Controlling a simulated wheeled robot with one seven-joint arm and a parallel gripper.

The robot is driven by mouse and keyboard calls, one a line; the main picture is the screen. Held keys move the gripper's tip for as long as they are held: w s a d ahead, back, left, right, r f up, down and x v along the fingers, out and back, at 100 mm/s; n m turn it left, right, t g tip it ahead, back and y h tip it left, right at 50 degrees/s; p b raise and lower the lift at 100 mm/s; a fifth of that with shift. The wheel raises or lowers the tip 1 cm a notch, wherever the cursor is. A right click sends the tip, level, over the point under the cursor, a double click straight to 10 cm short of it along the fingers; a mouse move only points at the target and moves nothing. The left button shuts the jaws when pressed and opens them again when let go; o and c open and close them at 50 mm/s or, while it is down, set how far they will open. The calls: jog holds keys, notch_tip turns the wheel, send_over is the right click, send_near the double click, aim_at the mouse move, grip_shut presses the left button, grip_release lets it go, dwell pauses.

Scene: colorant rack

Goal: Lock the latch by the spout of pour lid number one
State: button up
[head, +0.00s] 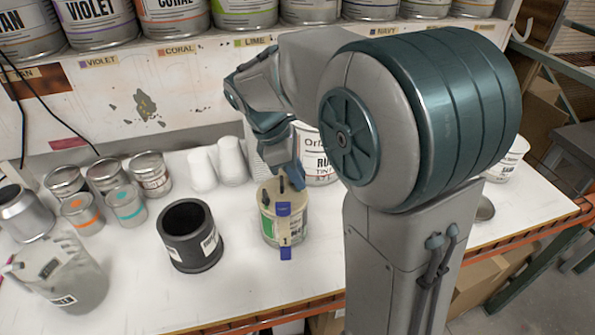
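A can with a cream pour lid (270,190) stands upright on the white bench. Its pale label (269,226) has a green patch, and a "1" shows low on its front. A blue tab (284,209) sits at the lid's front edge, and another blue piece (286,253) shows at the can's foot. Small dark parts stand on top of the lid; I cannot tell which is the spout or how the latch stands. My gripper (288,178) points down at the lid's back right side. Its fingertips are small and partly hidden, so their opening and any contact are unclear.
A black cup (190,235) stands left of the can. White cups (202,170) and a large white tin (316,155) stand behind it. Several small tins (107,174) and a clear jug (66,270) are at the left. The bench front (235,300) is clear.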

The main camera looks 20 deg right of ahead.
grip_shut()
jog(key=shift+m, duration=0.3)
jog(key=shift+r+m+g+p, duration=0.15)
jog(key=shift+m+g+p, duration=0.35)
jog(key=shift+m+p, duration=0.35)
jog(key=m+g+y+p, duration=0.1)
jog(key=m+p, duration=0.1)
jog(key=m, duration=0.2)
jog(key=shift+w+m, duration=0.1)
jog(key=shift+m, duration=0.15)
jog(key=m+g+y+p, duration=0.1)
jog(key=m, duration=0.3)
jog(key=shift+d+y, duration=0.1)
jog(key=shift+y, duration=0.3)
jog(key=shift+m+y+p, duration=0.5)
jog(key=shift+m+y, duration=0.2)
jog(key=shift+m, duration=1.4)
